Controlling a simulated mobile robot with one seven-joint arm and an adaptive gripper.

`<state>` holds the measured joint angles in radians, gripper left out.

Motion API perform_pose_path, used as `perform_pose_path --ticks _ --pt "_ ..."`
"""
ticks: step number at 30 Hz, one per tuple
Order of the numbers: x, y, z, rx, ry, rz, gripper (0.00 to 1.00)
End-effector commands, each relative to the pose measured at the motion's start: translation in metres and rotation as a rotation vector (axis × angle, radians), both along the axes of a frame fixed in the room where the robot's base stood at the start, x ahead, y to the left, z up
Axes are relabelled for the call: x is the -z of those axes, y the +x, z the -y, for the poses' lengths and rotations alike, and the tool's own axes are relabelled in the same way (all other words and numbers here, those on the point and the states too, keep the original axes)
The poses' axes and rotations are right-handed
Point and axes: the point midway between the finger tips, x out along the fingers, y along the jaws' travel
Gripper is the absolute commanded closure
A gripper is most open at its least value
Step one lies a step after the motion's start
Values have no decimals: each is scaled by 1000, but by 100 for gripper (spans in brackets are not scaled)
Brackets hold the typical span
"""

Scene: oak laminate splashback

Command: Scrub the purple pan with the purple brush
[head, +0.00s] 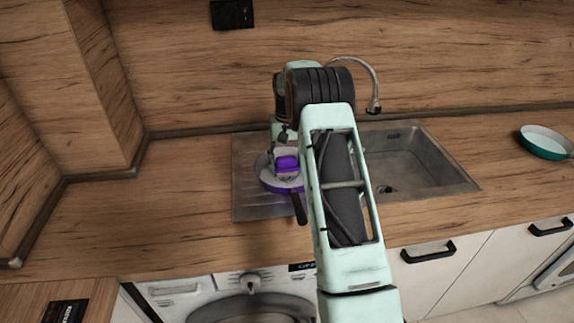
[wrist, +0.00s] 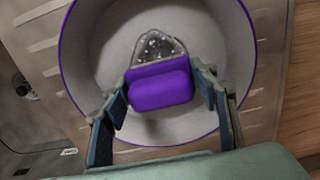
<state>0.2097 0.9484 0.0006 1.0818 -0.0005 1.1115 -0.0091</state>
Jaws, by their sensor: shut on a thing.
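The purple pan (head: 264,175) rests on the sink's drainboard, its dark handle (head: 299,208) pointing toward the counter's front. In the wrist view, its purple rim and pale grey inside (wrist: 92,60) fill much of the picture. The purple brush (head: 287,164) is over the pan's inside; in the wrist view its purple block (wrist: 160,90) sits between the fingers, with a clear, speckled part (wrist: 158,45) beyond it. My gripper (wrist: 168,90) is shut on the brush. I cannot tell whether the brush touches the pan's bottom. My arm hides part of the pan's right side in the head view.
The metal sink basin (head: 420,165) lies to the right, with a curved faucet (head: 373,90) behind it. A green pan (head: 545,143) with a pale inside stands on the right counter. The wooden counter (head: 150,215) left of the drainboard is clear. A wooden wall rises behind.

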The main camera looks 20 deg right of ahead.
Motion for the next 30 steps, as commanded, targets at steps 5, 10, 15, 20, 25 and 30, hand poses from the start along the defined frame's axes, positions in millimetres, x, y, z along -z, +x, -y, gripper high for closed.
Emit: perform_pose_path --ticks 5,10,15,20,25,30 --pt "3 -6 -1 0 0 -2 65" --pt "3 -17 -3 0 1 -4 65" --pt "2 -22 -5 0 1 -5 65" --pt "1 -20 -4 0 1 -5 65" --pt "-1 -9 -2 0 1 -4 65" --pt "-2 -2 0 0 1 -3 65"
